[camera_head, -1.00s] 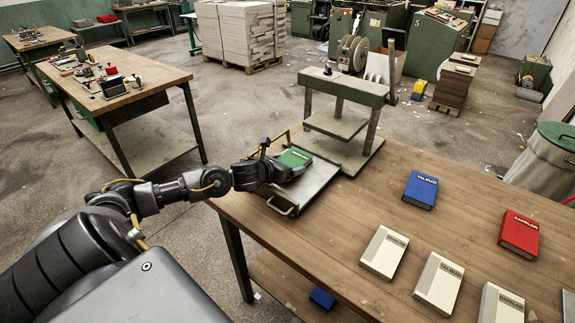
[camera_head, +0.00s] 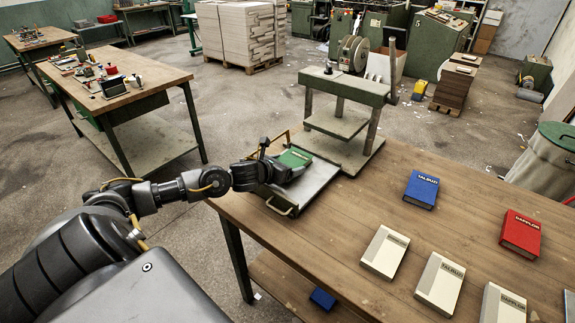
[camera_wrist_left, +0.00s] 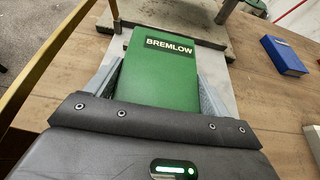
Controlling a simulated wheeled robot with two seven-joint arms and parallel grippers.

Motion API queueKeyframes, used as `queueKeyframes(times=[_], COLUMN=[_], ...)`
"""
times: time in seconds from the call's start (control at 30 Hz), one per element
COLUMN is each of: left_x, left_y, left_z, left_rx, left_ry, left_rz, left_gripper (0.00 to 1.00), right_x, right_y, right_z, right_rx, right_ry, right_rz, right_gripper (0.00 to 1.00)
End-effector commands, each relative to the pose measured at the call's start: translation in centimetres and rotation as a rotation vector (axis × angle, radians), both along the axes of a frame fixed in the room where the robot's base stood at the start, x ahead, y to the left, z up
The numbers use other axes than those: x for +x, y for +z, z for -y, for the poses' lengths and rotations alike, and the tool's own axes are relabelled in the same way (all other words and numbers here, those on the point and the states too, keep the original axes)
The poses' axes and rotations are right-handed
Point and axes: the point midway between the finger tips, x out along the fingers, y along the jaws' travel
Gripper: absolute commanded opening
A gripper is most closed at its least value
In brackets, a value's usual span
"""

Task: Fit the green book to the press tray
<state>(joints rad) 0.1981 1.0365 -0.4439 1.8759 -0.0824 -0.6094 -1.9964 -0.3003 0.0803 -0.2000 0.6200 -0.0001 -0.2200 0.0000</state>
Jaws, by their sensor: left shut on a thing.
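The green book (camera_head: 295,157) lies at the press tray, and its cover reads BREMLOW in the left wrist view (camera_wrist_left: 170,75). The press tray (camera_head: 316,179) is a flat metal plate with a front handle, in front of the green press (camera_head: 343,88). My left gripper (camera_head: 284,168) is shut on the green book, with a finger along each side of it in the wrist view. Whether the book rests fully on the tray is hidden by the gripper. My right gripper is not in view.
On the wooden bench (camera_head: 330,240) lie a blue book (camera_head: 421,189), a red book (camera_head: 520,234) and several pale books (camera_head: 385,252) to the right. A brass-coloured bar (camera_wrist_left: 45,62) runs along the left of the wrist view. The bench between tray and books is clear.

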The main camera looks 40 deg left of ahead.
Motion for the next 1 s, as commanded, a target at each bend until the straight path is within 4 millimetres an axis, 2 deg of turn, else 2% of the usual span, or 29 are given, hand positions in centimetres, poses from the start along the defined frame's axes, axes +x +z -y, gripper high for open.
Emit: queueKeyframes(times=[0.8, 0.83, 0.97, 1.0], left_x=[-0.36, -0.36, -0.35, -0.35], left_y=[-0.27, -0.26, -0.27, -0.28], left_z=[0.0, 0.0, 0.0, 0.0], left_rx=[0.0, 0.0, 0.0, 0.0], left_ry=[0.0, 0.0, 0.0, 0.0], left_rz=[0.001, 0.001, 0.001, 0.001], left_gripper=[0.52, 0.83, 1.0, 1.0], right_x=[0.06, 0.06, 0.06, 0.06], right_y=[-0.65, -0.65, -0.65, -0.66], right_z=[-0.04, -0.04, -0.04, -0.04], right_rx=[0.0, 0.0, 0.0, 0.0], right_ry=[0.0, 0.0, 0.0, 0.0], right_rz=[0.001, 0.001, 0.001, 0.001], right_gripper=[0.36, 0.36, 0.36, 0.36])
